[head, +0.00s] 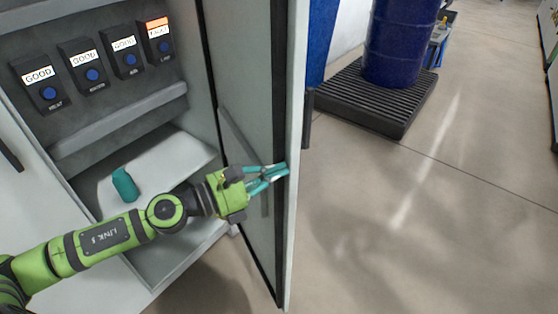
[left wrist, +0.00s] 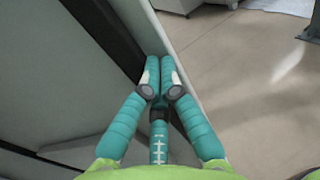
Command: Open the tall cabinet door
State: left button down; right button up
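The tall cabinet (head: 195,115) stands open at the left of the head view, with its interior exposed. Its door (head: 247,105) is swung far outward, and I see its inner face and pale free edge. In the left wrist view the door edge (left wrist: 172,28) runs up from the fingertips. My left gripper (head: 280,170) is at the door's inner side, by the free edge. Its teal fingers (left wrist: 160,80) converge with their tips close together and nothing clearly between them. Whether they touch the door I cannot tell. My right gripper is not in view.
Inside the cabinet are several labelled button boxes (head: 86,66) and a teal cylindrical object (head: 125,185) on a lower shelf. A blue drum (head: 400,40) stands on a black slatted pallet (head: 365,100) beyond the door. The floor (head: 420,230) to the right is clear.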

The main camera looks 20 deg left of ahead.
pick_arm(q)
jog(key=shift+w+d, duration=0.3)
jog(key=w+d+n+t+y+p, duration=0.2)
jog(key=w+d, duration=0.6)
jog(key=w, duration=0.4)
jog(key=w+d+n+t+y+p, duration=0.2)
jog(key=w+d+n+y+p, duration=0.2)
jog(key=w, duration=0.7)
jog(key=shift+w+d+y, duration=0.35)
jog(key=shift+d+y, duration=0.75)
jog(key=shift+d, duration=0.9)
